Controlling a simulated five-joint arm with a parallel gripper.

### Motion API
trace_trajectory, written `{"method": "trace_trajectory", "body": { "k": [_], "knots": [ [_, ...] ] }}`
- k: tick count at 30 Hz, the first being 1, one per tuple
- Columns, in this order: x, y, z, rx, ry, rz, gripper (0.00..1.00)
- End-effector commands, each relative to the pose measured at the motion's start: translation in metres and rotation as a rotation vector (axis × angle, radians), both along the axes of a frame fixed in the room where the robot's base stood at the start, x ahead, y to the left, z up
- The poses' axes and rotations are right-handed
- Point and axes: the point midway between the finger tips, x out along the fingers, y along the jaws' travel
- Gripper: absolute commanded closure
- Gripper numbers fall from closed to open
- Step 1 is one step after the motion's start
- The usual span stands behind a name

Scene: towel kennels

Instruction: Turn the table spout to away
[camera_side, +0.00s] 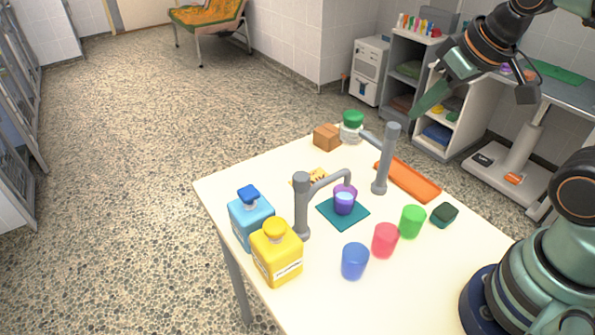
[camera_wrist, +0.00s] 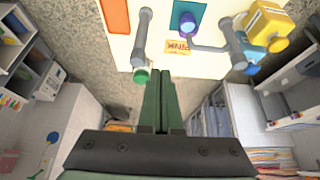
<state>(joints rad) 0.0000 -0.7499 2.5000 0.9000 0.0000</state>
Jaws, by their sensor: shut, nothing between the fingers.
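Two grey spouts stand on the white table. The left spout (camera_side: 302,205) has a bent arm reaching right, its end over a purple cup (camera_side: 344,198) on a teal mat (camera_side: 328,211). The right spout (camera_side: 382,165) has a short arm pointing back-left, its end beside a green-capped jar (camera_side: 351,128). I cannot tell which one is the table spout. Both show in the wrist view, the first at right (camera_wrist: 233,45) and the second at left (camera_wrist: 142,40). My gripper (camera_side: 418,108) is shut and empty, raised beyond the table's back-right side, apart from both spouts. Its fingers (camera_wrist: 160,76) point toward the table.
Blue (camera_side: 250,220) and yellow (camera_side: 277,254) bottles stand by the left spout. Blue (camera_side: 354,261), red (camera_side: 385,240) and green (camera_side: 412,221) cups stand in front. A brown box (camera_side: 326,137), an orange tray (camera_side: 410,182) and a dark green block (camera_side: 444,214) are also there.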

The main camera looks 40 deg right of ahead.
Motion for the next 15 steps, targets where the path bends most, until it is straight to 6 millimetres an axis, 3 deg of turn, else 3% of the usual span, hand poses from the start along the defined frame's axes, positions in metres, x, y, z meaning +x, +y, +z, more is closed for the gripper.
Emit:
{"method": "trace_trajectory", "body": {
  "k": [1,5,8,15],
  "knots": [
    [0.0,0.0,0.0,0.0,0.0,0.001,0.81],
    [0.005,0.007,0.004,-0.006,0.022,0.035,0.31],
    [0.014,0.02,0.01,-0.02,0.068,0.104,0.31],
    [0.048,0.077,0.023,-0.081,0.228,0.363,0.31]
  ]
}}
